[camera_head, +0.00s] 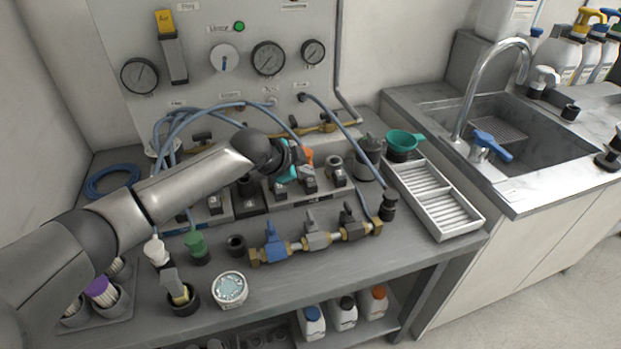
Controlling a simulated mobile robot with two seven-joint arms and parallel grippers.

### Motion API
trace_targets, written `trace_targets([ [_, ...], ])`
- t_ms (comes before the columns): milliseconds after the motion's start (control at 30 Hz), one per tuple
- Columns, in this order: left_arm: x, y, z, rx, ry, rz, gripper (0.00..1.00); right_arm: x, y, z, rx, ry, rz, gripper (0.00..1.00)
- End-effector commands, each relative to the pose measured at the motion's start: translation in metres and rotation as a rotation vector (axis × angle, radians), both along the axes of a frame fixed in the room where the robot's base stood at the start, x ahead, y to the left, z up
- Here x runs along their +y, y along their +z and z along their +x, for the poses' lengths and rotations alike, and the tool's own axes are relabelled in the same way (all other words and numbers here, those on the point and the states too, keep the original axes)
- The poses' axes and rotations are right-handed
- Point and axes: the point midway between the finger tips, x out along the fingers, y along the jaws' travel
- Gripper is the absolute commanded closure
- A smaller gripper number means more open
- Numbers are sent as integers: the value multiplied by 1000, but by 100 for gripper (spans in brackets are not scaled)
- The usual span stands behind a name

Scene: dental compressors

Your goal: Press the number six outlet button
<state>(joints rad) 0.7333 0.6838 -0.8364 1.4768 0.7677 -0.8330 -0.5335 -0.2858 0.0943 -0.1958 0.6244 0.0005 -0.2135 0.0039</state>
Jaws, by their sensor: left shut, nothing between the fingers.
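My left arm reaches in from the left, and its gripper (297,163) is shut and empty above the row of dark outlet fittings at the back of the bench. The row of outlet blocks (308,184) runs below and beside the gripper, with small metal and black tops. No numbers can be read on them, so I cannot tell which one is number six. The gripper and wrist hide part of the row. I cannot tell whether the fingertips touch a fitting. My right gripper is not in view.
A valve manifold (317,239) with blue, grey and black handles lies in front of the row. Blue hoses (180,125) loop behind my arm. A gauge panel (205,85) stands behind, a white ribbed tray (437,200) and sink (525,145) at right. Cups and brushes crowd the front left.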

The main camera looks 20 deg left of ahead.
Motion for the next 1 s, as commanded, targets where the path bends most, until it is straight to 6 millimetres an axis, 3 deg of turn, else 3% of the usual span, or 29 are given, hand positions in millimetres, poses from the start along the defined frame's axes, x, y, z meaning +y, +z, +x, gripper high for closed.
trace_targets([
  [633, 0, -8, 0, 1, 0, 0, 100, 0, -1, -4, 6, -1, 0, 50],
  [1000, 0, -11, -1, 3, 1, 2, 100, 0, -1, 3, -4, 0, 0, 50],
])
